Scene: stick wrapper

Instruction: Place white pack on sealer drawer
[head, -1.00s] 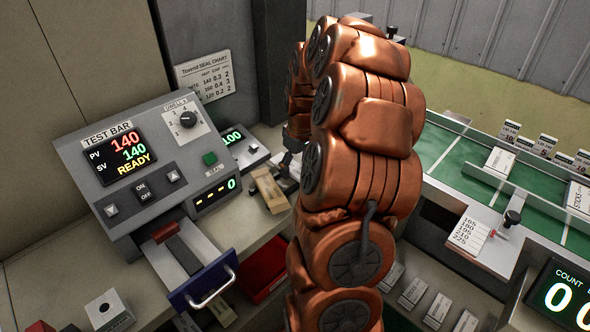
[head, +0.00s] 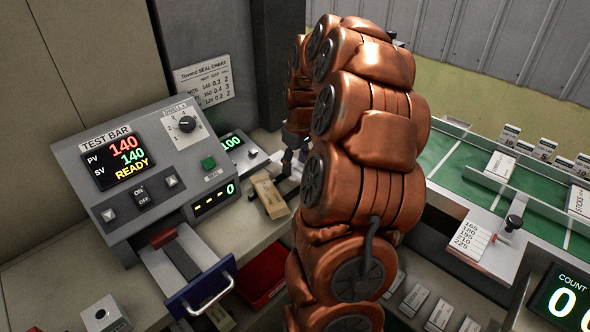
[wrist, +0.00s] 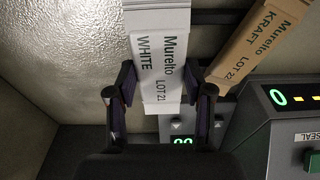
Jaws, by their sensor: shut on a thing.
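The white pack (wrist: 160,60), printed "Murelto WHITE LOT 21", stands between the two fingers of my gripper (wrist: 161,80) in the wrist view. The fingers are shut on its sides. In the head view my gripper (head: 292,158) is small and dark behind my arm, and I cannot clearly make out the white pack there. The sealer drawer (head: 205,283) is pulled out at the front of the grey sealer (head: 140,170), with a blue front and a metal handle. It lies left of and nearer than my gripper. The sealer display reads 140, READY.
A kraft pack (wrist: 262,42) lies close to the right of the white pack; it also shows in the head view (head: 267,193). A red bin (head: 262,275) sits below the counter. A small display box (head: 238,150) stands beside the sealer. My arm hides much of the middle.

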